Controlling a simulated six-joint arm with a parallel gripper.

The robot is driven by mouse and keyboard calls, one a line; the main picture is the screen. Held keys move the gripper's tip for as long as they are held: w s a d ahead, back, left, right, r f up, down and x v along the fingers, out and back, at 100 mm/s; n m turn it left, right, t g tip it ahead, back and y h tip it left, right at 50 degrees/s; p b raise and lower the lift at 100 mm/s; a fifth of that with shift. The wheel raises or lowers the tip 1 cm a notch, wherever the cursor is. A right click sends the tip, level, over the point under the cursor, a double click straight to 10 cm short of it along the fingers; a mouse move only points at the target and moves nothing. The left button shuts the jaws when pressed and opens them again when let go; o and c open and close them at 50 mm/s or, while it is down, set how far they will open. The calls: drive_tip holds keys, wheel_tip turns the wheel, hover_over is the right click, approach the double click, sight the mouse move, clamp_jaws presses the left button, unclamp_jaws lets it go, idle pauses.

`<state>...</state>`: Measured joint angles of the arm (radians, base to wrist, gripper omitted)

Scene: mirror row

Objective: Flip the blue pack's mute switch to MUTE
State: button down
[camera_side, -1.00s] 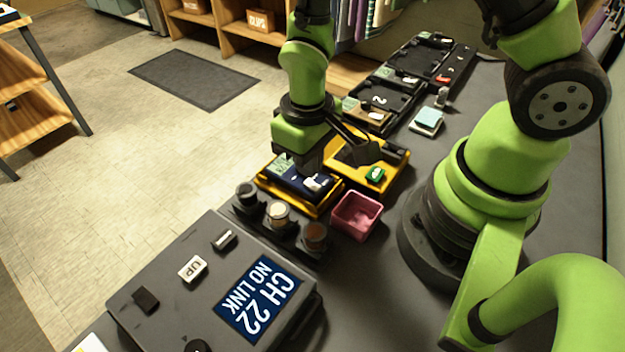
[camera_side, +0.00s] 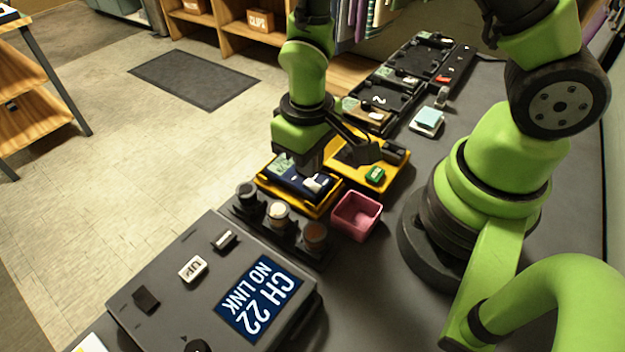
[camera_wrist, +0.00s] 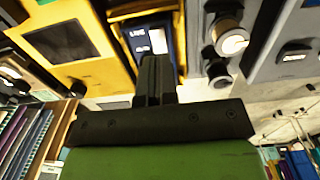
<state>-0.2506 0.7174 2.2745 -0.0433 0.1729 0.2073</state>
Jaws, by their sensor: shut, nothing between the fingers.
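The blue pack (camera_side: 287,186) lies in a yellow cradle (camera_side: 318,213) near the middle of the side view. A white piece (camera_side: 314,184), which looks like its switch, sits on its near right part. In the wrist view the blue pack (camera_wrist: 133,32) shows "LIVE" lettering beside a white piece (camera_wrist: 158,41). My gripper (camera_side: 307,168) is shut and empty, pointing down over the pack close to the white piece. In the wrist view my gripper (camera_wrist: 156,62) points at the pack just below the white piece. I cannot tell whether the fingertips touch it.
A second yellow cradle (camera_side: 392,181) stands behind on the right, with a green piece (camera_side: 375,175). A pink bin (camera_side: 357,215) is right of the pack. Several round knobs (camera_side: 278,213) stand in front, then a grey console (camera_side: 170,275) reading "CH 22 NO LINK". Black trays (camera_side: 394,122) lie behind.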

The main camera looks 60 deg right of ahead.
sight(309, 181)
drive_tip(key=shift+f, duration=1.25)
idle(1.0)
drive_tip(key=shift+r, duration=3.55)
drive_tip(key=shift+r, duration=0.2)
drive_tip(key=s+d+r+m+t+y, duration=0.1)
drive_tip(key=s+r+m+t, duration=0.1)
drive_tip(key=r, duration=0.7)
drive_tip(key=s+d+r+m+t+y, duration=0.1)
drive_tip(key=s+r+t, duration=0.4)
drive_tip(key=r, duration=0.5)
drive_tip(key=shift+s+d+r+m, duration=0.25)
drive_tip(key=shift+s+d+m, duration=0.35)
drive_tip(key=shift+s, duration=0.45)
